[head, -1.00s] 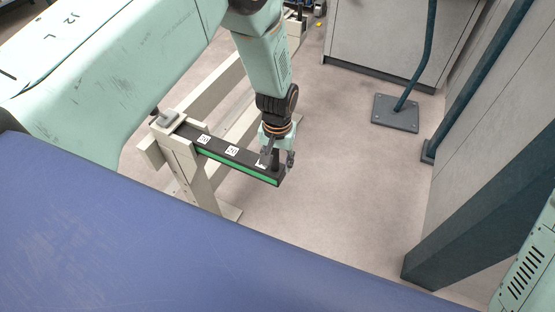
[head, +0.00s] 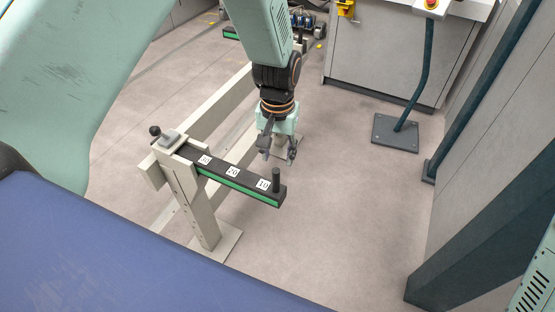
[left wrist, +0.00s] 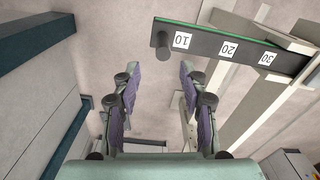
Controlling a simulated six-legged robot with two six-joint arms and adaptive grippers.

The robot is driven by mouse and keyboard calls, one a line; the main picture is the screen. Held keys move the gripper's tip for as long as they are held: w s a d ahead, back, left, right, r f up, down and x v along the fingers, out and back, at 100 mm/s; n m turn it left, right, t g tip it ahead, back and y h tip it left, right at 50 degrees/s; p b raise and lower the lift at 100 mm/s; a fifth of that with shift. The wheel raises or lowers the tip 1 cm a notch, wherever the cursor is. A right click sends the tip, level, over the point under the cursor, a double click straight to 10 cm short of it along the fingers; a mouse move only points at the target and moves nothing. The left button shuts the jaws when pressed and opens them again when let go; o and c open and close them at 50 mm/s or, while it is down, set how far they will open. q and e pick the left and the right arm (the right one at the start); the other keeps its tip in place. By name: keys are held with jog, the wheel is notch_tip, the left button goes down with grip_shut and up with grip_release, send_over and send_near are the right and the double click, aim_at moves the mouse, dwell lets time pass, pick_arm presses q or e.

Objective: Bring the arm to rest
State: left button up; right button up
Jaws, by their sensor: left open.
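My left arm comes down from the top of the head view. Its gripper (head: 279,152) hangs open and empty, fingers pointing down. It appears just beyond the dark bar (head: 216,174) with the green edge and labels 10, 20 and 30, apart from it. In the left wrist view the two fingers (left wrist: 158,85) stand apart with only floor between them. The bar also shows there at the upper right (left wrist: 205,46), with a dark peg at its 10 end. My right gripper is not in view.
A beige post and rail frame (head: 199,205) carries the bar. A grey cabinet (head: 385,55) stands behind. A dark pole on a base plate (head: 396,134) and a dark column (head: 480,235) stand at the right. Floor between bar and column is clear.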

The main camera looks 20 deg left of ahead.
pick_arm(q)
jog(key=shift+a, duration=0.1)
dwell(0.3)
jog(key=s+a+f+b, duration=0.3)
jog(key=s+f+b, duration=0.1)
jog(key=s+f, duration=1)
jog(key=s+f+m+b, duration=0.1)
jog(key=s+f+b, duration=0.3)
jog(key=s, duration=1.3)
notch_tip(320, 180, down, 3)
jog(key=shift+a+f, duration=0.1)
jog(key=shift+a, duration=0.25)
jog(key=shift+c, duration=0.6)
jog(key=shift+s+a, duration=0.1)
jog(key=shift+s, duration=0.05)
